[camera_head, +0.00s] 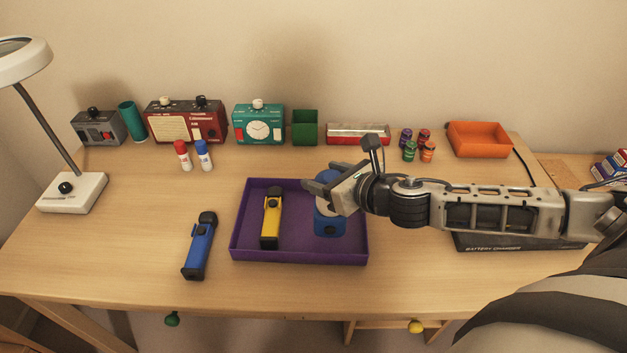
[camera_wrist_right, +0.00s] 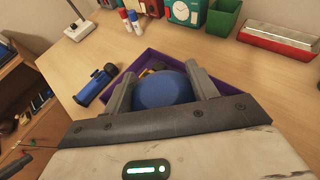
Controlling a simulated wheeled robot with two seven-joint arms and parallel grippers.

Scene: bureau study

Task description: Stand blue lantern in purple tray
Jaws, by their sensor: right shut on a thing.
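The blue lantern (camera_head: 330,221) is upright at the right side of the purple tray (camera_head: 300,258). My right gripper (camera_head: 337,185) is shut on its upper part, coming in from the right. In the right wrist view the lantern's rounded blue top (camera_wrist_right: 162,90) sits between the two fingers (camera_wrist_right: 162,88). I cannot tell whether the lantern's base touches the tray floor. A yellow flashlight (camera_head: 271,218) lies in the left part of the tray, apart from the lantern. My left gripper is not in view.
A blue flashlight (camera_head: 199,246) lies on the desk left of the tray. A black battery charger (camera_head: 520,242) is under my right arm. Radios, a teal clock box (camera_head: 259,125), a green bin (camera_head: 305,127) and an orange tray (camera_head: 478,139) line the back. A lamp (camera_head: 70,192) stands at left.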

